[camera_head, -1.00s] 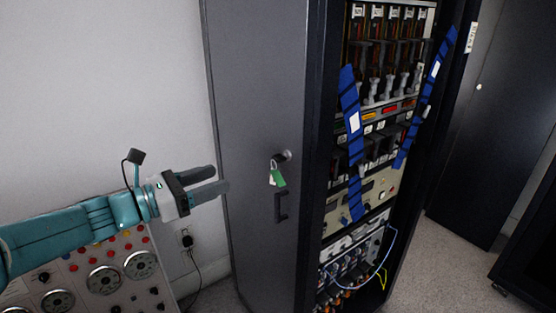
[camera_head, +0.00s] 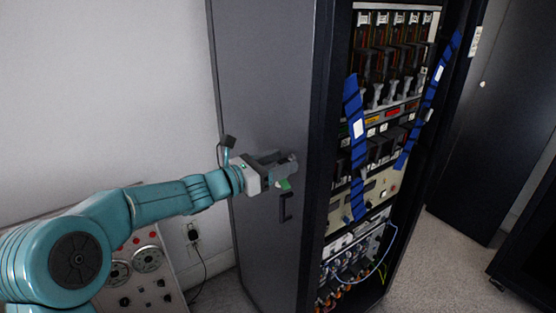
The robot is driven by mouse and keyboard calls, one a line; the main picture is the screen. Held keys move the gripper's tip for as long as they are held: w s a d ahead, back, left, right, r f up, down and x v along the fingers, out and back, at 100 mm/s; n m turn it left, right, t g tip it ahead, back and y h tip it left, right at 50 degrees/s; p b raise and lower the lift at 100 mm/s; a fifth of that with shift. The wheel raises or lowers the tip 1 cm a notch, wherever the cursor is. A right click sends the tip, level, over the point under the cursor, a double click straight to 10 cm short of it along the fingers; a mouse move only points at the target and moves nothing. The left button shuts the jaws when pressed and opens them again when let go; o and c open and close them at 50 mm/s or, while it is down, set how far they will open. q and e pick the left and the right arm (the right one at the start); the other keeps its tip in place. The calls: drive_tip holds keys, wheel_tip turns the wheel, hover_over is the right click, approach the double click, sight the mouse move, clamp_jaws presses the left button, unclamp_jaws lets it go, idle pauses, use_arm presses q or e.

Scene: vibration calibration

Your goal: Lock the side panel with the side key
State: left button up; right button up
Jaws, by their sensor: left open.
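The grey side panel (camera_head: 262,90) of the tall cabinet stands upright and flush in the middle of the view. The side key is at the lock on this panel, mostly hidden behind my gripper; its green tag (camera_head: 284,185) hangs just below the fingers. My left gripper (camera_head: 286,164) is at the lock with its fingers open, one above the other, around or just in front of the key. I cannot tell whether they touch it. A dark handle (camera_head: 286,207) sits on the panel below the tag. My right gripper is not in view.
The cabinet's open front shows racks of electronics (camera_head: 390,60) with blue straps (camera_head: 357,140) and loose cables below. A control panel with gauges (camera_head: 148,258) stands at the lower left under my arm. A wall outlet (camera_head: 192,235) with a black cord is behind it.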

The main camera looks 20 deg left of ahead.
use_arm(q)
drive_tip(key=c, duration=1.1)
drive_tip(key=shift+o, duration=0.2)
